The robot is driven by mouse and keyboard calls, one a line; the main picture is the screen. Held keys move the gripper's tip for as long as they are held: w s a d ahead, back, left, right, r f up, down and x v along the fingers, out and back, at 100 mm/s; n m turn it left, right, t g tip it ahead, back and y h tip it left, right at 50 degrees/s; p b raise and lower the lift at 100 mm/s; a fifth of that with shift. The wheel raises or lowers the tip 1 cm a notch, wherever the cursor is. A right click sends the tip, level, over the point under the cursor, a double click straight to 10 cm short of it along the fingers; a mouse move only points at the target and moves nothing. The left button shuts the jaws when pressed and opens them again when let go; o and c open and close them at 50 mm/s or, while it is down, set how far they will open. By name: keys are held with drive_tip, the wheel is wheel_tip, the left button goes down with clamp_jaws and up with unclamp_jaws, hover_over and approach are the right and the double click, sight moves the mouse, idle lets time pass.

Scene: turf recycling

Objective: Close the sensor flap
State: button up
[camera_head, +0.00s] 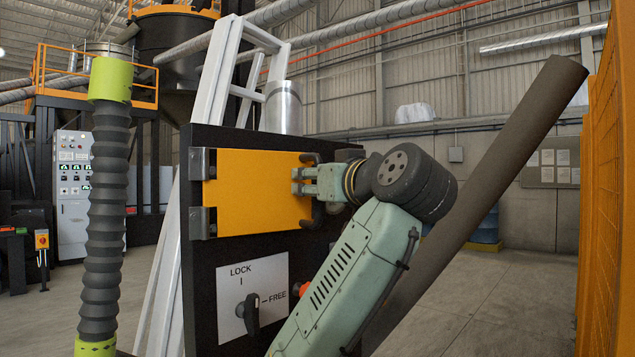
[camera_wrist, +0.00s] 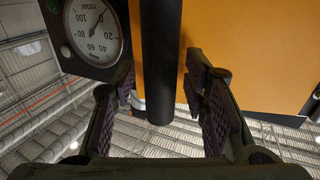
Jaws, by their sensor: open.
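The sensor flap (camera_head: 250,188) is an orange plate on a black upright panel (camera_head: 205,265), with two grey hinges at its left edge. In the wrist view the orange plate (camera_wrist: 250,50) fills the upper right. A dark bar handle (camera_wrist: 161,60) stands in front of it. My gripper (camera_head: 303,182) is at the flap's right side, beside the handle. In the wrist view my gripper (camera_wrist: 165,100) is open, with a finger on each side of the bar and gaps between. I cannot tell whether the flap sits flush; my gripper hides part of its right edge.
A LOCK/FREE plate with a black knob (camera_head: 251,310) is below the flap. A gauge (camera_wrist: 95,30) shows at the wrist view's upper left. A ribbed hose (camera_head: 105,200) stands left, a slanted dark pipe (camera_head: 500,170) right. An orange fence (camera_head: 605,200) borders the right.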

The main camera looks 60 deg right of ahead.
drive_tip(key=shift+s, duration=0.1)
drive_tip(key=v, duration=1.2)
